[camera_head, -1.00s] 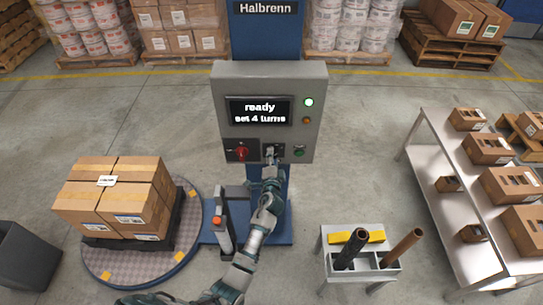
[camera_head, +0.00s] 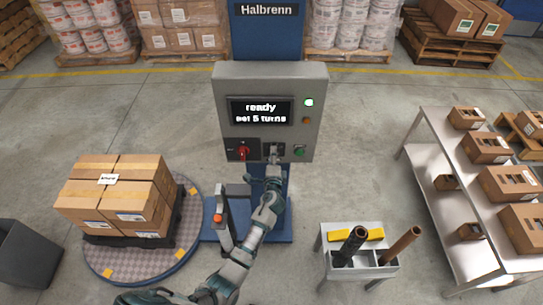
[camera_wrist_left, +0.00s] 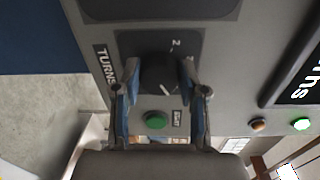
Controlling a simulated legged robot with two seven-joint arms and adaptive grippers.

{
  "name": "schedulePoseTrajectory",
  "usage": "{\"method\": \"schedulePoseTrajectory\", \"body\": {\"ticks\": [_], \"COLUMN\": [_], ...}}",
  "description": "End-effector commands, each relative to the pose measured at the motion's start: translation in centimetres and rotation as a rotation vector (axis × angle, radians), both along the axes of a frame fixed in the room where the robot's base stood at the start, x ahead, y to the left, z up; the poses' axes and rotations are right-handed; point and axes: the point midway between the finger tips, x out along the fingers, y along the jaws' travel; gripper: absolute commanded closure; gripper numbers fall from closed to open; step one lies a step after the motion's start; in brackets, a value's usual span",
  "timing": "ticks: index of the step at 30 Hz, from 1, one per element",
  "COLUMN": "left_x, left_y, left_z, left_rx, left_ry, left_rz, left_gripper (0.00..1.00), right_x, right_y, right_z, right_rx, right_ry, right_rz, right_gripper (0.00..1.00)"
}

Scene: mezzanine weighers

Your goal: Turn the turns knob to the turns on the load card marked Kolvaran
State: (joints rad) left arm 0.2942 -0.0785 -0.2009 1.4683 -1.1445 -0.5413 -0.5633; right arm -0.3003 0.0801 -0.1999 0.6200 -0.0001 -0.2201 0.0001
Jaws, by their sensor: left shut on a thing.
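The turns knob (camera_wrist_left: 160,72) is a dark round knob on a dark plate marked TURNS in the left wrist view. A pale pointer line and a numeral 2 show there. My left gripper (camera_wrist_left: 159,80) is shut on the knob, one finger on each side. In the head view my left gripper (camera_head: 273,156) is at the grey control box (camera_head: 225,90) and mostly hides the knob. The screen (camera_head: 260,112) reads "ready" and "set 5 turns". A white card (camera_head: 107,179) lies on the carton stack (camera_head: 130,200); its text is too small to read. My right gripper is out of view.
A red switch (camera_head: 242,151) is left of the knob and a green button (camera_head: 299,151) right of it. The carton stack stands on a round turntable (camera_head: 105,270). A small stand with tubes (camera_head: 375,271) and a metal shelf with boxes (camera_head: 430,190) are at right.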

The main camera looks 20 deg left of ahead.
Motion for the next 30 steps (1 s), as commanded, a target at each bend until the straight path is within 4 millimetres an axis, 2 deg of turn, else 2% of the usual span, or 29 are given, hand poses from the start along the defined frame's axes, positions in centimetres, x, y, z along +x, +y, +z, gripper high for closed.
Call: {"method": "schedulePoseTrajectory", "body": {"ticks": [1,5,6,8,17,20,23,30], "left_x": [-0.1,-0.1,-0.1,-0.1,-0.2,-0.8,-2.2,-7.4], "left_y": [-0.6,-0.6,-0.6,-0.5,0.0,-0.1,-0.5,-2.3], "left_z": [-0.3,-0.4,-0.4,-0.4,-0.3,-0.4,-0.3,-0.1], "left_rx": [-0.002,-0.003,-0.003,-0.002,-0.004,-0.004,-0.006,-0.005], "left_ry": [0.005,0.005,0.005,0.005,0.003,0.005,0.004,0.006], "left_rz": [-0.012,-0.012,-0.012,-0.01,-0.004,-0.004,-0.004,-0.004], "left_gripper": [0.93,0.93,0.48,0.33,0.33,0.33,0.33,0.33], "right_x": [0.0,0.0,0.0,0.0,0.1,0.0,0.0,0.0], "right_y": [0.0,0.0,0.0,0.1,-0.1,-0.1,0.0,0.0], "right_z": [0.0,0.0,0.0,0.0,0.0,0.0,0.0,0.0], "right_rx": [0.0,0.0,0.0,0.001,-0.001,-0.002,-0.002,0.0], "right_ry": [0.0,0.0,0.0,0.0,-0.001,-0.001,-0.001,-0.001], "right_rz": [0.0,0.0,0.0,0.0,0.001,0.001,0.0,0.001], "right_gripper": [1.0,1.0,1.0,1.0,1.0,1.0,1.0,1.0]}}
